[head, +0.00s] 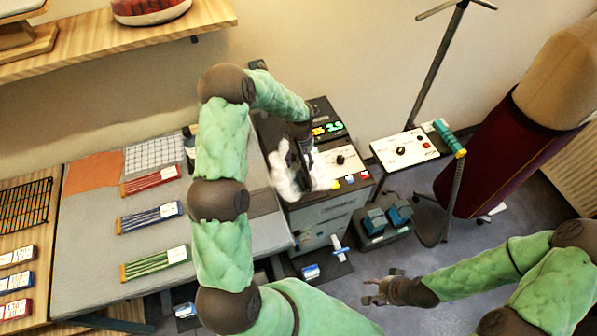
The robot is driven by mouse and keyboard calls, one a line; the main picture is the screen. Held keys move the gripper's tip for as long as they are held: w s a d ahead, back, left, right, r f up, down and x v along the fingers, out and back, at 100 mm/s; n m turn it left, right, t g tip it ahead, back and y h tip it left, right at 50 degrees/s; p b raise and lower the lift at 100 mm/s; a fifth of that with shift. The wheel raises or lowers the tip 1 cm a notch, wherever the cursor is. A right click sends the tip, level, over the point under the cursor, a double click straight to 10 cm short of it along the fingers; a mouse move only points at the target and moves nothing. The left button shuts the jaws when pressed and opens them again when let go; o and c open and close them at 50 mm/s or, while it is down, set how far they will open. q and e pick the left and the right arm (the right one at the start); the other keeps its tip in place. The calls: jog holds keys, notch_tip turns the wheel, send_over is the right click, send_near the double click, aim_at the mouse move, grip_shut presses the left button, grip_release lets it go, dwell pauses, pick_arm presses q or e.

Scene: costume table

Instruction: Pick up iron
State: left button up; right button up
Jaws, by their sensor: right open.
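My left arm reaches over the grey-topped table to the control cabinet, with its dark gripper (297,176) pointing down at the cabinet's left side. A white, cloud-like mass (283,180) surrounds this gripper and hides its fingertips, so I cannot tell whether they hold anything. No iron shows clearly; one could be hidden under the gripper and the white mass. My right gripper (378,288) is open and empty, low above the floor at the lower middle, well apart from the cabinet.
The cabinet (325,212) has a lit display and buttons. A stand with a white control panel (408,150) and a teal-handled wand (448,138) is to its right. Teal pedals (375,221) sit on the floor. Thread packs (150,216) lie on the table (85,255). A dark red dress form (505,150) stands right.

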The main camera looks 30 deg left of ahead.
pick_arm(q)
grip_shut()
jog(key=shift+w+r, duration=0.1)
jog(key=shift+r, duration=0.05)
jog(key=shift+r, duration=0.1)
